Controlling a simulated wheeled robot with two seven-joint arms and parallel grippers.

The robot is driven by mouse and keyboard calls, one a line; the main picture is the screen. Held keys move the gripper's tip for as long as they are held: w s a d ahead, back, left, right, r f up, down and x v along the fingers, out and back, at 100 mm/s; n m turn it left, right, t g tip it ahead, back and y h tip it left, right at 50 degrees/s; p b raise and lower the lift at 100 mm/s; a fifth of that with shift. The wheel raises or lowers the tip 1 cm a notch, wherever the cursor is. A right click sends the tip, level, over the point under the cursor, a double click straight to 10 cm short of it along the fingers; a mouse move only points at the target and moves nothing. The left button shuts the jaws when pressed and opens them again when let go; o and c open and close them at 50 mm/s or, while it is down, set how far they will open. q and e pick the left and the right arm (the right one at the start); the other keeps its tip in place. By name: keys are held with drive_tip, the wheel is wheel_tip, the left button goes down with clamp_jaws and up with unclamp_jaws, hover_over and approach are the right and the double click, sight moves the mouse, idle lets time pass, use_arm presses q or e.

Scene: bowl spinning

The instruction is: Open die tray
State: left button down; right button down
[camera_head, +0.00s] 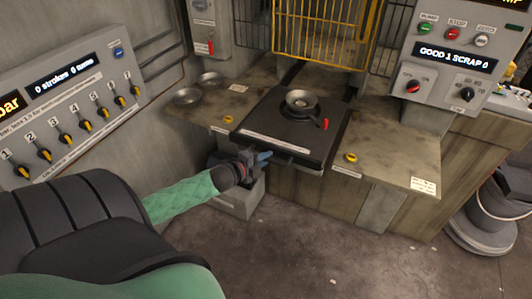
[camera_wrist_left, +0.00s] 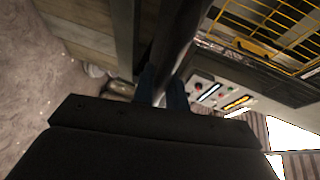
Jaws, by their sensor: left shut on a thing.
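The die tray (camera_head: 262,137) is a dark flat slab in the middle of the bench, with a pale label strip along its front. A metal bowl-shaped piece (camera_head: 301,101) sits on it, with a small red lever (camera_head: 325,124) to the right. My left gripper (camera_head: 264,158) is at the tray's front edge, left of its middle. It is shut on the dark bar handle, which shows between the blue fingers in the left wrist view (camera_wrist_left: 170,85). The fingers hide part of the handle. My right gripper is not in view.
Yellow buttons (camera_head: 351,158) sit on either side of the tray. A yellow cage (camera_head: 325,30) stands behind. A control panel (camera_head: 458,55) is at the right. The floor (camera_head: 300,240) in front is clear.

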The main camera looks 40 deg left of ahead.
use_arm(q)
drive_tip(key=c, duration=1.4)
unclamp_jaws()
